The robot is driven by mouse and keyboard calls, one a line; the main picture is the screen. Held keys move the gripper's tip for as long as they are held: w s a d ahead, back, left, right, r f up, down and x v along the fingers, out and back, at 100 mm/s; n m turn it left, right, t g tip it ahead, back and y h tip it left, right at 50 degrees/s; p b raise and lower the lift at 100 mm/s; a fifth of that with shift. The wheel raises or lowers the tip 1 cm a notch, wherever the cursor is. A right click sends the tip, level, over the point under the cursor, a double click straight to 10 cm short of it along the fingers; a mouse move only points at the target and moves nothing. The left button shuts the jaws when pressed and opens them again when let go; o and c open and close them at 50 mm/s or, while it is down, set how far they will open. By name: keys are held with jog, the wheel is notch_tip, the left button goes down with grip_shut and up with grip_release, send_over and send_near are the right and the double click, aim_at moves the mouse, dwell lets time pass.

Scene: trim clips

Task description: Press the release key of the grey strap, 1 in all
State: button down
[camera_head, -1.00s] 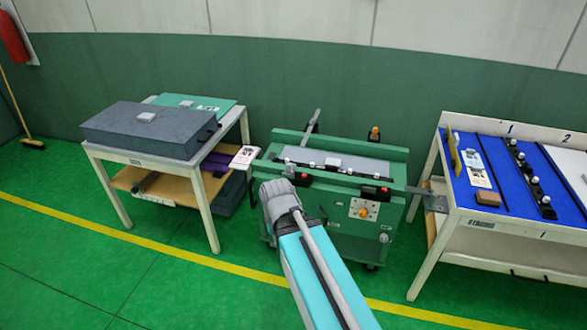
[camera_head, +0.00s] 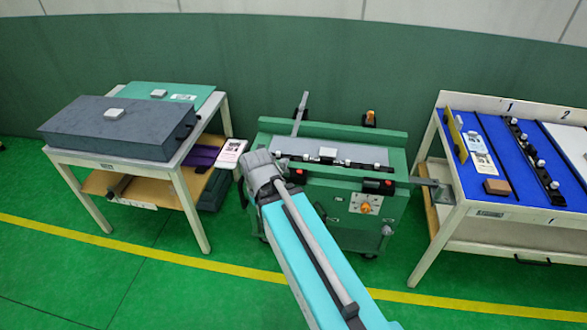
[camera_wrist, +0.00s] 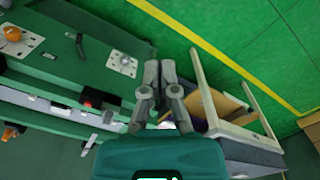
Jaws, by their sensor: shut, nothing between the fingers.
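The green machine (camera_head: 345,215) stands in the middle of the head view, with a grey panel (camera_head: 350,149) and a dark rail with small white pieces (camera_head: 327,154) on top. I cannot tell which part is the grey strap or its release key. A red button (camera_head: 387,183) in a black housing shows on the front edge; one also shows in the wrist view (camera_wrist: 87,104). My gripper (camera_wrist: 160,72) is shut and empty in the wrist view, its fingers pointing towards the gap between machine and left table.
A bench with a blue top (camera_head: 487,125) is at right. Green floor is clear in front.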

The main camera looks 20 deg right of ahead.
jog(key=shift+w+d, duration=0.1)
jog(key=shift+d, duration=0.1)
jog(key=m+t+b, duration=0.9)
jog(key=b, duration=0.1)
send_over(300, 172)
notch_tip(300, 172, down, 4)
jog(key=shift+f, duration=0.1)
jog(key=shift+f, duration=0.2)
notch_tip(300, 172, down, 8)
jog(key=b, duration=0.8)
jog(key=shift+w+f, duration=0.1)
jog(key=shift+f, duration=0.05)
jog(key=shift+b, duration=0.3)
